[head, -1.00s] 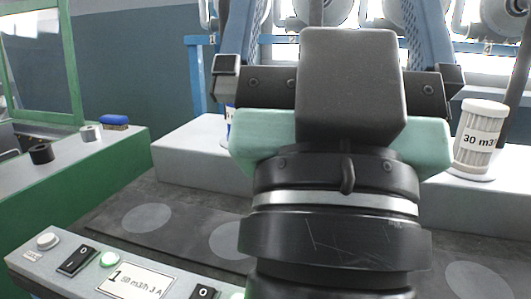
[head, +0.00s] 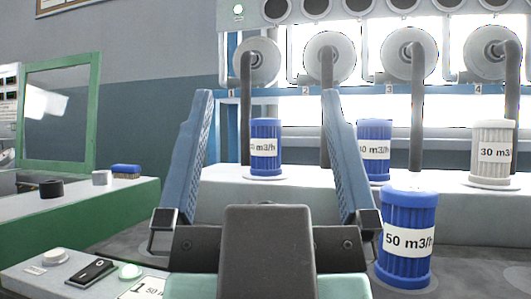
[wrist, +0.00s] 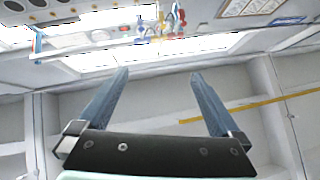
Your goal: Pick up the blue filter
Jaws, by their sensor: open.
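Several blue filters show in the head view. One labelled 50 m3/h (head: 406,262) stands upright on the dark lower surface at the right, nearest me. A second blue filter (head: 265,133) stands on the white ledge and appears between my gripper's fingers. A third (head: 376,132) stands farther right on the ledge, partly covered by my right finger and the near filter. My gripper (head: 267,95) points up with its blue fingers spread and nothing between them. The wrist view also shows my gripper (wrist: 159,74) open and empty, with no filter in sight.
A white 30 m3/h filter (head: 493,135) stands at the ledge's right end. Grey pipes and round ports numbered 1 to 4 rise behind. A control panel (head: 60,285) is at the lower left. A green-edged bench (head: 75,235) holds small items.

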